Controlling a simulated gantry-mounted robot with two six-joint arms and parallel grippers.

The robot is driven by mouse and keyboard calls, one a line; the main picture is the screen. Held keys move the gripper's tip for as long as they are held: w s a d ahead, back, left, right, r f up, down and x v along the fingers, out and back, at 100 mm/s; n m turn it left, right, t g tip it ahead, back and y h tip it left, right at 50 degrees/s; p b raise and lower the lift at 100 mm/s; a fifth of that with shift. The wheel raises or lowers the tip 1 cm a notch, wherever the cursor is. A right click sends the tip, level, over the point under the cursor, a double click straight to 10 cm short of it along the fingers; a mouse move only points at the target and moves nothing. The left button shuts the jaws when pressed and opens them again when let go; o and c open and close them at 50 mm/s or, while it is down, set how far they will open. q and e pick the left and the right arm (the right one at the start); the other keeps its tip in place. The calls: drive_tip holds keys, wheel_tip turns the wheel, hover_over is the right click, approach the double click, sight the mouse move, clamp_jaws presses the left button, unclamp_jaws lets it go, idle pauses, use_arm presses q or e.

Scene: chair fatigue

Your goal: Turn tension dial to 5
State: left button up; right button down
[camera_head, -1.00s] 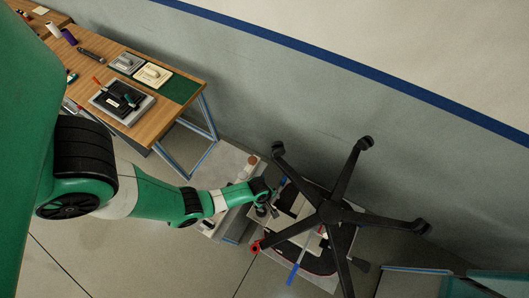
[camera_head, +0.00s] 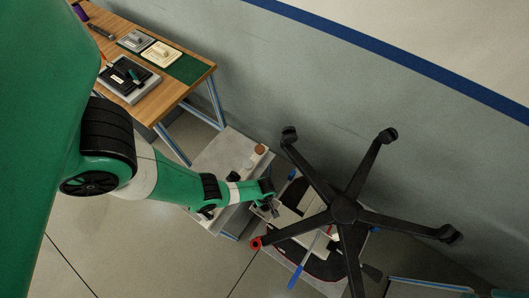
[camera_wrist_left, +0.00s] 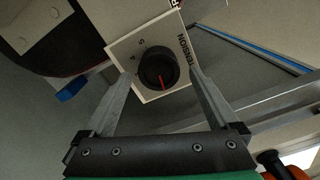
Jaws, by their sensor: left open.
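The tension dial (camera_wrist_left: 159,70) is a round black knob with a red pointer line on a white plate (camera_wrist_left: 141,46) marked TENSION. In the left wrist view the pointer points down the picture, away from the printed digits at the plate's upper left, one of which looks like a 5. My left gripper (camera_wrist_left: 160,80) is open, with one finger on each side of the dial; I cannot tell whether the fingers touch it. In the head view my left gripper (camera_head: 269,207) is beside the upturned black chair base (camera_head: 343,210), and the dial is too small to make out there. My right gripper is not in view.
The chair's star legs spread right of my gripper. A blue-handled bar (camera_head: 297,276) and a red ring (camera_head: 256,243) are close by. A wooden table (camera_head: 178,87) with trays is at upper left.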

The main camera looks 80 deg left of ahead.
use_arm(q)
drive_tip(key=shift+f+b, duration=0.3)
drive_tip(key=shift+f, duration=0.6)
drive_tip(key=c, duration=1.4)
